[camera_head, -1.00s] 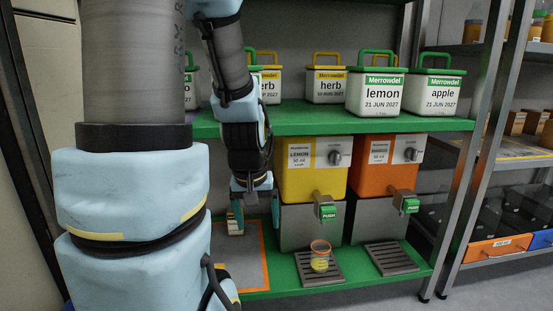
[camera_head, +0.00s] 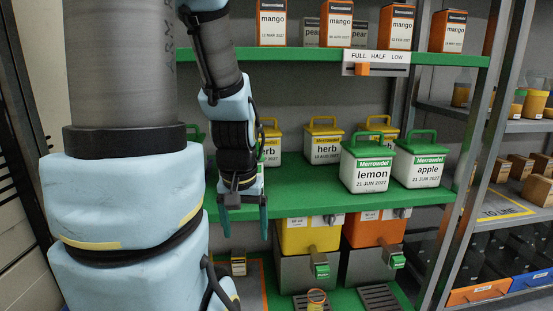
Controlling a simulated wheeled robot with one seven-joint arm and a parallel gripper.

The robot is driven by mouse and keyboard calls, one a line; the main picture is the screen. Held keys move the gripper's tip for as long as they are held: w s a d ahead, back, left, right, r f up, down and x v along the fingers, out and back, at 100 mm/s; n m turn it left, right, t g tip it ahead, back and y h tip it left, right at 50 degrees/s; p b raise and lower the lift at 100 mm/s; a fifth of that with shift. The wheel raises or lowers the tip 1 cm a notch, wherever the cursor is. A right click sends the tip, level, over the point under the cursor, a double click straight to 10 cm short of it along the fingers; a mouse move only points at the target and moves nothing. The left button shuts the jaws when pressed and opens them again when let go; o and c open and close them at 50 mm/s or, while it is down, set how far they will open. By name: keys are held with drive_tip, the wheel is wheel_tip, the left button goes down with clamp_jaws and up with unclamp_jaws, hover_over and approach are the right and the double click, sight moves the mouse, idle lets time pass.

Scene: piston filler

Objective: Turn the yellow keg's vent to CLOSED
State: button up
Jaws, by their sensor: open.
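The yellow keg (camera_head: 308,238) sits under the green shelf, on a grey stand. Only the lower edge of its white label strip shows below the shelf edge. A small part of its grey knob (camera_head: 331,219) shows at the strip's right; its setting cannot be read. The keg's tap has a green PUSH lever (camera_head: 321,270). My gripper (camera_head: 243,224) points down, open and empty, left of the yellow keg, with its fingers apart in front of the shelf edge.
An orange keg (camera_head: 366,233) stands to the right. The green shelf (camera_head: 310,200) holds lemon (camera_head: 367,170), apple (camera_head: 417,168) and herb containers. A cup (camera_head: 316,298) stands below the yellow keg's tap. A FULL/HALF/LOW slider (camera_head: 376,69) hangs above. A small box (camera_head: 238,264) stands lower left.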

wheel_tip(320, 180, up, 14)
drive_tip(key=p, duration=1.1)
drive_tip(key=shift+p, duration=0.35)
